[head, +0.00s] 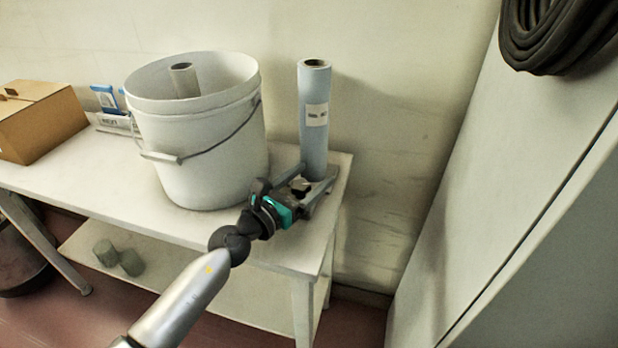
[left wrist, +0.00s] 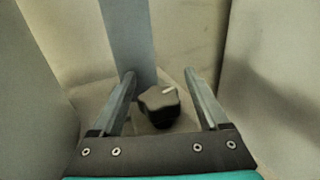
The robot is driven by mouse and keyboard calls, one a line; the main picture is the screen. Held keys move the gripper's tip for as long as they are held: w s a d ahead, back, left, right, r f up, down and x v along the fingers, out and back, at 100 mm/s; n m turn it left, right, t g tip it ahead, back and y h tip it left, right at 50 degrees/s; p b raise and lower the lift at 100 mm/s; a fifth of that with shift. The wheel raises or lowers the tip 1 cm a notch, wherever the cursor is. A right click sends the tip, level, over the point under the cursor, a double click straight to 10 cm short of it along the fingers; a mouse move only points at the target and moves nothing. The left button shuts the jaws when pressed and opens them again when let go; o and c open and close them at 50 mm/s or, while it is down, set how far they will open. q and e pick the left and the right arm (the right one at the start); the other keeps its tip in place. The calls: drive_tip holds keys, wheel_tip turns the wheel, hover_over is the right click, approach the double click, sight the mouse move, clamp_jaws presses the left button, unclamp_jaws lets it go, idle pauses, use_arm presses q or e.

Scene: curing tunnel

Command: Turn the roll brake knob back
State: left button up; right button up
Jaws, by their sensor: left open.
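The roll brake knob (left wrist: 158,108) is a dark, lobed knob with a short pale mark at its upper right. It shows in the left wrist view between the two fingers of my left gripper (left wrist: 159,75), with a gap on each side. In the head view my left gripper (head: 318,175) is open at the right end of the table, and the knob (head: 300,187) is a small dark shape partly hidden by it. A blue-grey roll (head: 314,112) with a pale label stands upright just behind the knob. My right gripper is not in view.
A white bucket (head: 200,150) with a wire handle stands left of my gripper on the white table (head: 100,172). A cardboard box (head: 45,125) is at the far left. A tall pale cabinet (head: 520,170) stands at the right, with a gap before the table.

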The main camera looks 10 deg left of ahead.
use_arm(q)
clamp_jaws()
idle(0.5)
drive_tip(key=shift+f+b, duration=0.1)
drive_tip(key=shift+b, duration=0.5)
drive_tip(key=m+g+h+b, duration=0.1)
drive_tip(key=b, duration=0.1)
drive_tip(key=m+g+h+b, duration=0.1)
drive_tip(key=h+b, duration=0.1)
drive_tip(key=b, duration=0.1)
drive_tip(key=shift+s+d+m+h, duration=0.2)
drive_tip(key=shift+m+h, duration=0.1)
drive_tip(key=shift+m, duration=0.1)
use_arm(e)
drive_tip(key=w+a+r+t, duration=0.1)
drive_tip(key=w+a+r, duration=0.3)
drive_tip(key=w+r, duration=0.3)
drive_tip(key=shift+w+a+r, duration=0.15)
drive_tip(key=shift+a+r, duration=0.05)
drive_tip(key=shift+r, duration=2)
use_arm(q)
unclamp_jaws()
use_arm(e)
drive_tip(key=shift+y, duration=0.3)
